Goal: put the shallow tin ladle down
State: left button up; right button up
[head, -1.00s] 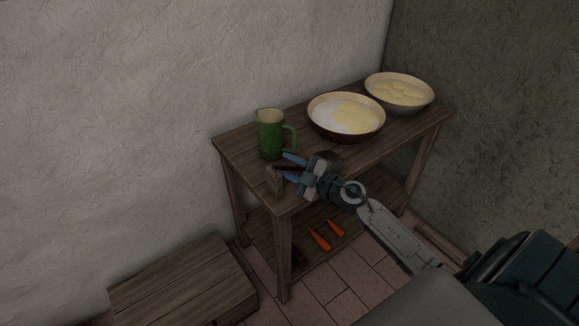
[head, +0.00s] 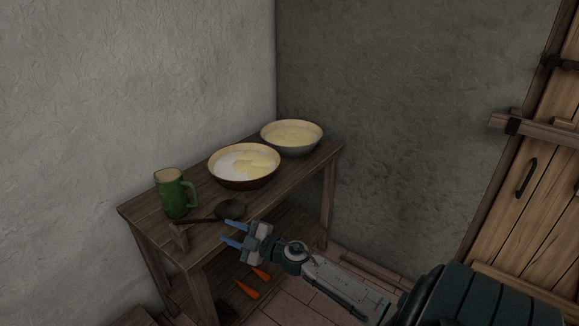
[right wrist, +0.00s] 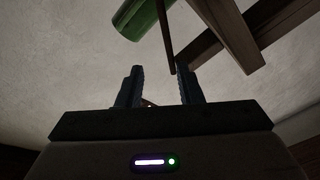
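The shallow tin ladle (head: 231,210) lies near the front edge of the wooden table (head: 145,206), its dark round bowl to the right and its handle pointing left. The handle's left end is at a small upright wooden piece (head: 180,237); I cannot tell whether it rests on it. My right gripper (head: 225,231) is open, in front of the ladle and apart from it. In the right wrist view its two fingers stand apart with nothing held between them (right wrist: 160,88). My left gripper is not in view.
A green mug (head: 171,198) stands behind the ladle's handle. Carrots (head: 246,290) lie on the lower shelf. Walls close off the left and back; a wooden door (head: 530,170) is at right.

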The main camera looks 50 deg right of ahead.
jog(key=s+d+f+m+g+h, duration=0.1)
jog(key=s+f+m+g+h, duration=0.2)
jog(key=s+f+m+h, duration=0.45)
jog(key=s+d+f+m+g+h, duration=0.1)
jog(key=s+f+m+g+h, duration=0.25)
jog(key=f, duration=0.65)
jog(key=s+a+f+g+y, duration=0.1)
jog(key=s+a+f+g, duration=0.2)
jog(key=s, duration=0.4)
jog(key=s+a+f+m+g+y, duration=0.1)
jog(key=s+a+f+g, duration=0.1)
jog(key=s+f, duration=0.3)
jog(key=s+a+f+m+g+y, duration=0.1)
jog(key=s+a+f+g+y, duration=0.1)
jog(key=s, duration=0.7)
notch_tip(320, 180, down, 2)
jog(key=a+g, duration=0.1)
jog(key=a, duration=0.2)
jog(key=shift+s+f+g, duration=0.15)
jog(key=shift+s+g, duration=0.2)
jog(key=shift+s, duration=0.05)
